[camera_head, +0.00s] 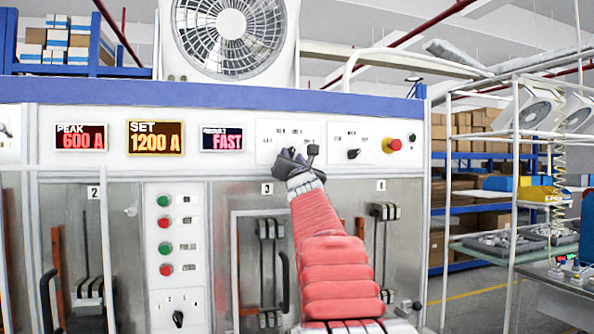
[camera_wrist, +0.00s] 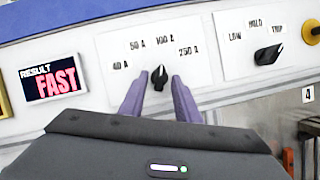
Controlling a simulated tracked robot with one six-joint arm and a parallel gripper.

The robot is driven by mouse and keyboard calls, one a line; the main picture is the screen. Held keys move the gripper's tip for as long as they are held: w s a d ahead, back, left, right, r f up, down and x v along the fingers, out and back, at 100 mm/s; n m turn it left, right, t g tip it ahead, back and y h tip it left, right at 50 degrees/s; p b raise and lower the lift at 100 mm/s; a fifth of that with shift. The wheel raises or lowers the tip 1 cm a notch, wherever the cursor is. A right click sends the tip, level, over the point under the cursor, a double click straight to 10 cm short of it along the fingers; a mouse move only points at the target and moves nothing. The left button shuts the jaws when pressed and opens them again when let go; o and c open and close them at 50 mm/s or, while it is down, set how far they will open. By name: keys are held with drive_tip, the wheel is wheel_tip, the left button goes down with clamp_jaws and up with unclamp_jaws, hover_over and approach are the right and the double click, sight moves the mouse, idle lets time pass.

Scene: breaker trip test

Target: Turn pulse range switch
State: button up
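The pulse range switch (camera_wrist: 159,78) is a black knob on a white panel, with labels 40 A, 50 A, 100 A and 250 A above it. Its light mark points up and slightly right, between 50 A and 100 A, nearer 100 A. My gripper (camera_wrist: 157,84) is open, with one purple finger on each side of the knob. A gap shows between each finger and the knob, though depth is hard to tell. In the head view my gripper (camera_head: 290,156) is at the switch panel and covers the knob.
To the right is a LOW/HOLD/TRIP knob (camera_wrist: 268,54), also in the head view (camera_head: 354,154), and a red button (camera_head: 391,145). To the left, displays read SET 1200 A (camera_head: 155,138), PEAK 600 A (camera_head: 81,138) and RESULT FAST (camera_head: 222,139). Breaker levers (camera_head: 270,240) stand below.

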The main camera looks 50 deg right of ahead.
drive_tip(key=v, duration=1.3)
drive_tip(key=shift+s, duration=0.15)
drive_tip(key=shift+f, duration=0.1)
idle(0.4)
